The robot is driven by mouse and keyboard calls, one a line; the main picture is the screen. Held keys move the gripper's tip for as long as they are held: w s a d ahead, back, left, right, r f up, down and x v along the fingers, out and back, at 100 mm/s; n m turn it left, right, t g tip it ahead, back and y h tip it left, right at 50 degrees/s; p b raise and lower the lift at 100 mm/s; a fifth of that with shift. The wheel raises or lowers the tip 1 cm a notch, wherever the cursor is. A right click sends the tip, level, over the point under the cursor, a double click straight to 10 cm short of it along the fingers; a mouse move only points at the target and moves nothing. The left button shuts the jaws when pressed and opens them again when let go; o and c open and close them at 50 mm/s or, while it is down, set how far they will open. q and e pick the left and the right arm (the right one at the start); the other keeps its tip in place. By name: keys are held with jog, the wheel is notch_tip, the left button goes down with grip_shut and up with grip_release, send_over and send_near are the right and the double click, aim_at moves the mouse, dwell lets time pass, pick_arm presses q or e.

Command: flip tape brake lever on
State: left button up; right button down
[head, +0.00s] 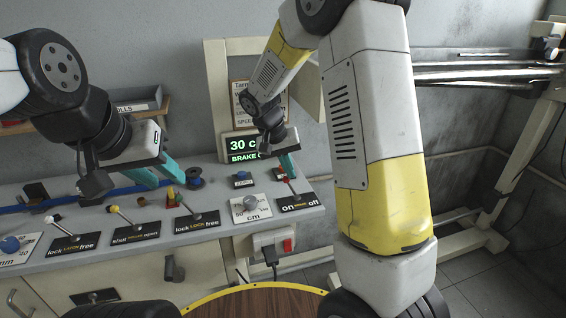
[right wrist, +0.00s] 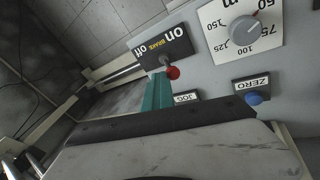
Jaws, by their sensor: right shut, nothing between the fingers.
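The brake lever has a red knob (right wrist: 173,73) and a short metal stem on a black on/off plate (right wrist: 163,47) marked BRAKE. The plate is also in the head view (head: 298,202), at the right end of the panel. The stem leans toward the back of the panel, near the middle of the plate. My right gripper (head: 290,172) is shut and empty, its teal fingertips close beside the red knob; contact cannot be told. The fingers show in the right wrist view (right wrist: 157,92). My left gripper (head: 157,181) is open above the panel's left part.
A green display (head: 245,150) reads 30 and BRAKE, its end hidden by my right arm. A cm dial (head: 250,206) sits left of the brake plate.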

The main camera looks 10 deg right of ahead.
jog(key=shift+s+a+f, duration=0.1)
jog(key=shift+a, duration=0.2)
jog(key=shift+d+r, duration=0.35)
jog(key=shift+r, duration=0.05)
jog(key=d+v, duration=0.2)
jog(key=v, duration=0.8)
jog(key=shift+s+r, duration=0.15)
jog(key=shift+r, duration=0.65)
jog(key=shift+d, duration=0.15)
jog(key=s+d+r+n+t+y, duration=0.1)
jog(key=s+d+r+t+y, duration=0.1)
jog(key=s, duration=0.9)
jog(key=s+d+r+n+t+y, duration=0.1)
jog(key=s+r+t+y, duration=0.1)
jog(key=s, duration=0.9)
jog(key=shift+s+d+r+t+y, duration=0.4)
jog(key=shift+r+y, duration=0.25)
jog(key=shift+y, duration=0.35)
jog(key=shift+a, duration=0.15)
